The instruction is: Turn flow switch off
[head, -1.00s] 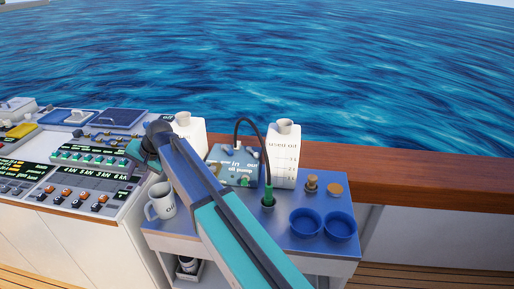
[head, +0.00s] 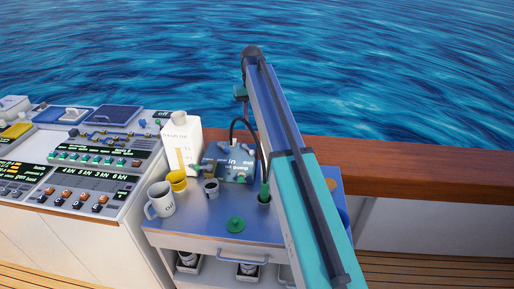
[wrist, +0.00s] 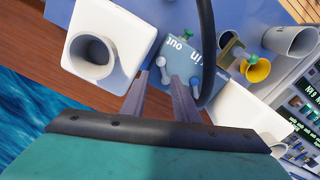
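The grey-blue oil pump box (head: 228,165), lettered "in", stands at the back of the blue cart top. The wrist view shows the same box (wrist: 181,60) from above, with "in" and "out" lettering and a green knob (wrist: 186,34). A small pale ball-ended lever (wrist: 160,64) is by "out"; a second pale lever (wrist: 195,86) is by "in". No flow switch label is legible. My gripper (wrist: 161,78) is open, its two fingers apart, with the first lever in line between the tips; contact cannot be told. In the head view my arm hides the fingers.
A black hose (wrist: 206,45) arches close beside my right finger. A white canister (wrist: 112,22) stands close to my left finger; another (head: 180,140) is left of the pump.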

